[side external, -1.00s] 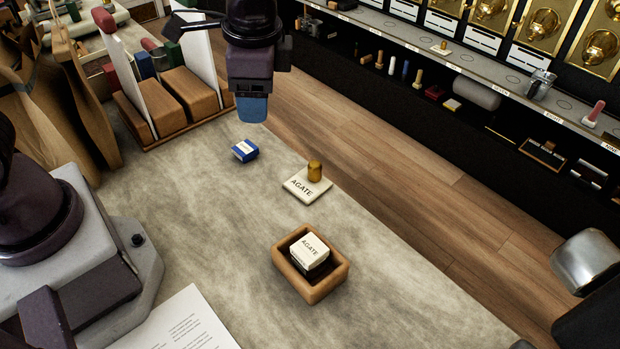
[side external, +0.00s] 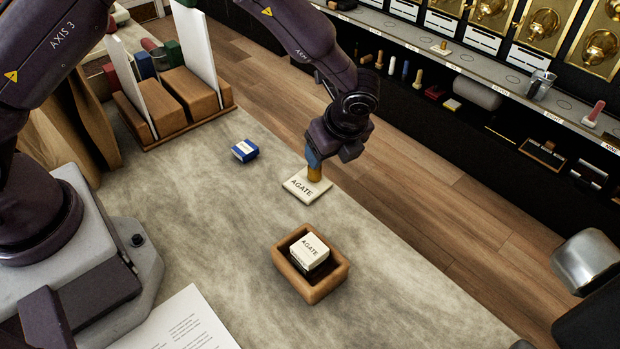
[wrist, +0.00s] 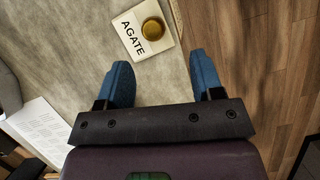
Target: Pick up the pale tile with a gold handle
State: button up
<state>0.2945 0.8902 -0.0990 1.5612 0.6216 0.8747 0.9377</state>
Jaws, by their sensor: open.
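The pale tile (side external: 301,187), lettered AGATE, lies flat on the grey stone counter near its right edge. Its gold handle (side external: 315,173) is a short upright cylinder at one corner. In the wrist view the tile (wrist: 134,38) and the round top of the handle (wrist: 153,29) lie beyond the fingertips. My gripper (wrist: 158,70) is open and empty, its two blue fingers spread wide apart. In the side view my gripper (side external: 313,158) appears at the top of the handle and partly covers it. The wrist view shows the handle not between the fingers.
A wooden box (side external: 338,280) holding a white AGATE block (side external: 310,249) stands in front of the tile. A small blue box (side external: 245,151) lies behind it, to the left. A wooden rack (side external: 172,104) stands at the back left. Paper (side external: 178,325) lies in front.

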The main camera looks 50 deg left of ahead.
aim_at(308, 178)
jog(key=shift+x, duration=1.1)
jog(key=x, duration=0.5)
jog(key=shift+s+a+f, duration=0.2)
jog(key=shift+s+a, duration=0.1)
jog(key=shift+a, duration=0.05)
grip_shut()
jog(key=shift+r, duration=0.2)
